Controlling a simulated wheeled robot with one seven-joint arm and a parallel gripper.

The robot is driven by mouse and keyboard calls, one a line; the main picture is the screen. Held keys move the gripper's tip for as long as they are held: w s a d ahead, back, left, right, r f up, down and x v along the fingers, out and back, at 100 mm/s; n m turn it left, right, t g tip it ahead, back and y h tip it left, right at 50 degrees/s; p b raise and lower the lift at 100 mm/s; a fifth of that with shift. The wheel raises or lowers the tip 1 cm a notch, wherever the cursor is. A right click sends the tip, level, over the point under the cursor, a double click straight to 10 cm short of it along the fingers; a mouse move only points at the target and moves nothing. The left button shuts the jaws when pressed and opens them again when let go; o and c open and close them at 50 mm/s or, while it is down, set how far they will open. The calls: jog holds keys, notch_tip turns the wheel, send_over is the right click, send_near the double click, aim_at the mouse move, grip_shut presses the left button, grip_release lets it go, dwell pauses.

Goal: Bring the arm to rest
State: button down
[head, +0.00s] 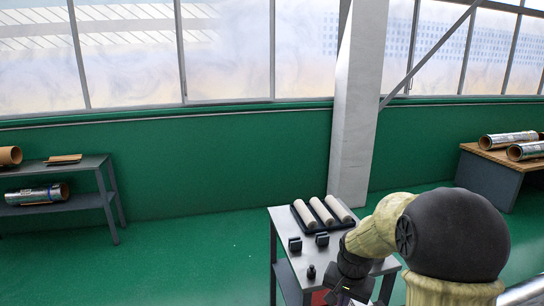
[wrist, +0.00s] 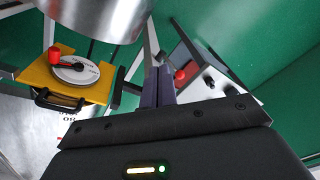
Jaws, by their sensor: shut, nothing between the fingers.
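My arm shows in the head view at the lower right, with its wrist end low in front of a small grey table (head: 290,220). In the wrist view my gripper (wrist: 158,85) has its two dark fingers side by side and shut, with nothing held between them. In the head view the fingers are cut off or hidden at the bottom edge.
On the table a black tray (head: 295,218) holds three pale rolls; small dark blocks (head: 295,244) sit before it. A pillar (head: 357,110) stands behind. A shelf (head: 75,165) is left, a bench (head: 510,165) right. A yellow plate (wrist: 95,92) with a dial is beside my gripper.

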jog(key=s+a+n, duration=0.2)
jog(key=s+n, duration=0.4)
jog(key=s, duration=1)
jog(key=shift+a+r+t, duration=0.3)
jog(key=shift+a+r, duration=0.05)
dwell(1.0)
